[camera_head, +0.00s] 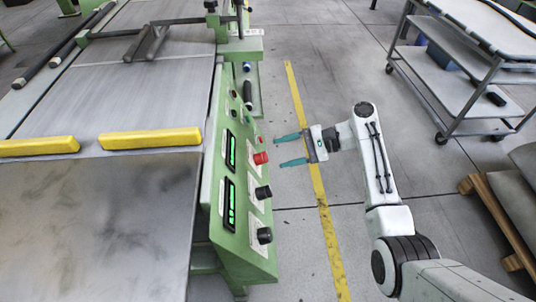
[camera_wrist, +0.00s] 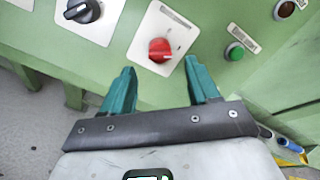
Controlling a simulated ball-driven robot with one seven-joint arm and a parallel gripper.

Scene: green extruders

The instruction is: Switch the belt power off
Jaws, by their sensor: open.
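A green control panel (camera_head: 235,200) runs along the side of the machine. On it a red knob (camera_head: 261,158) sits on a white plate; the red knob also shows in the wrist view (camera_wrist: 160,50). My gripper (camera_head: 278,151) is open and empty, to the right of the panel, with its two teal fingers pointing at it. In the wrist view my gripper (camera_wrist: 158,80) has the red knob beyond and roughly between its fingertips, with no visible contact. Which control carries the belt power label cannot be read.
Black knobs (camera_head: 263,192) (camera_head: 265,235) and green displays (camera_head: 230,150) share the panel. A green button (camera_wrist: 234,51) is right of the red knob in the wrist view. A wheeled cart (camera_head: 470,95) stands at upper right. Floor around the yellow line (camera_head: 322,205) is clear.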

